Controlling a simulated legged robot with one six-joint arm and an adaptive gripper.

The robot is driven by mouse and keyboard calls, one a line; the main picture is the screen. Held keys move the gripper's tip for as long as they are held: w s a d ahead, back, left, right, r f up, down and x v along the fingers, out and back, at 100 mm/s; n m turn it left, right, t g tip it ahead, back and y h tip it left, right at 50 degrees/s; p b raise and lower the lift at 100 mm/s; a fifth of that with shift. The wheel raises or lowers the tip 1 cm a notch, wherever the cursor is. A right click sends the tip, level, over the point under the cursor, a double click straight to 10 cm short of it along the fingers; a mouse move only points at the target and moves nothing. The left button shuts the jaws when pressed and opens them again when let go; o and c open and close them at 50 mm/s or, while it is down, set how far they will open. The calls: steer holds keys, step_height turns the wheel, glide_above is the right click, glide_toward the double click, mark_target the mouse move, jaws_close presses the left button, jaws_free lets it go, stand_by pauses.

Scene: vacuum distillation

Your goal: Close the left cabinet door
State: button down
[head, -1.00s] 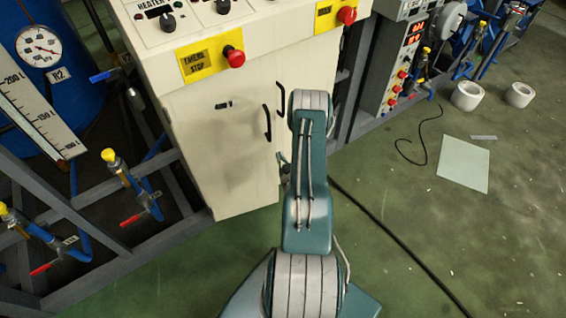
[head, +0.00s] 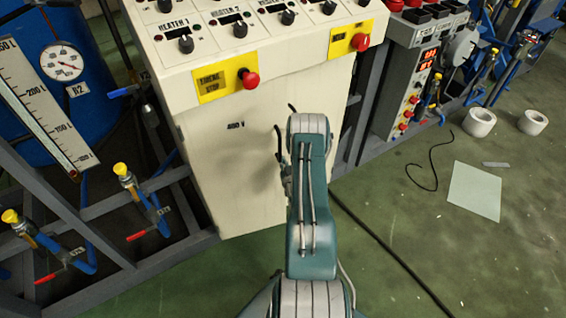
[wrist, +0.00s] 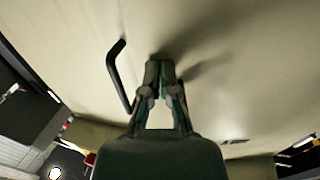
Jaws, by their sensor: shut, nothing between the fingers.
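The left cabinet door (head: 225,165) is the cream panel on the front of the control cabinet in the head view. Its black handle (head: 279,145) is near its right edge, beside my arm. The door's right edge is partly hidden by my arm, so I cannot tell whether a small gap is left. In the wrist view a cream panel (wrist: 225,75) fills most of the picture, with a black handle (wrist: 118,75) left of my gripper (wrist: 160,66). My gripper is shut and empty, its fingertips at or very near the panel; contact is unclear. The handle is outside the fingers.
Above the door are a red emergency button (head: 250,80) and heater knobs (head: 186,44). Pipes with yellow-capped valves (head: 121,169) and a grey frame stand at the left. A black cable (head: 385,245) crosses the floor at the right.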

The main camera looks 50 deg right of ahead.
steer(key=w+d+n+t+y, duration=0.1)
steer(key=w+d+n+y, duration=0.1)
steer(key=w, duration=0.5)
steer(key=shift+w+d+r+y, duration=0.3)
steer(key=shift+d+y, duration=0.1)
steer(key=shift+d, duration=0.4)
